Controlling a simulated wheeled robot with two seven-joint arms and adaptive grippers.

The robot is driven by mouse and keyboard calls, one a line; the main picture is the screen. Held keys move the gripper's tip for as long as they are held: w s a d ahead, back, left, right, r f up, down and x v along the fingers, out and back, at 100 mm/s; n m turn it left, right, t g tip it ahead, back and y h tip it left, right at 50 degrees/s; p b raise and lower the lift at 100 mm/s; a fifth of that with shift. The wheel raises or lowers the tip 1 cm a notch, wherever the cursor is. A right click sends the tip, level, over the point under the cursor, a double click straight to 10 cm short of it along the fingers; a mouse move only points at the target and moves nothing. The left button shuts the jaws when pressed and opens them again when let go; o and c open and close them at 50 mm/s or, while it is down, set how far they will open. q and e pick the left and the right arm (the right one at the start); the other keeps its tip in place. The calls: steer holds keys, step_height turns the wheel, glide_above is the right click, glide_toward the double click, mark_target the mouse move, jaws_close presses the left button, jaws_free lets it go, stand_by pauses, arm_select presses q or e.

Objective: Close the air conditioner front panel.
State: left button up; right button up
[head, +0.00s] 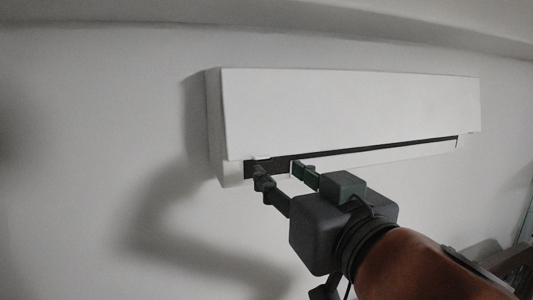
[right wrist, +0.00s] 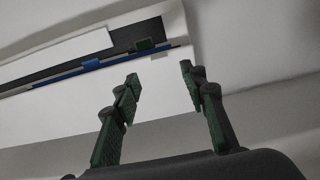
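The white air conditioner (head: 222,178) is mounted on the wall. Its front panel (head: 350,108) stands a little out from the body at the lower edge, with a dark gap beneath it. My right gripper (head: 278,167) is open, with its two fingers apart at the lower left of the unit, by the gap. In the right wrist view the open fingers (right wrist: 160,72) point up toward the unit (right wrist: 140,92), with nothing between them. Whether a fingertip touches the panel or body I cannot tell. My left gripper is not seen.
The plain wall (head: 100,130) is bare to the left of and below the unit. The ceiling edge (head: 300,20) runs above it. Dark structures (head: 515,262) show at the lower right.

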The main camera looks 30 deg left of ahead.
mark_target(263, 158)
steer(key=p+x, duration=0.3)
steer(key=x, duration=0.4)
steer(key=shift+w+a, duration=0.2)
steer(key=shift+a, duration=0.05)
steer(key=shift+c, duration=0.3)
jaws_close()
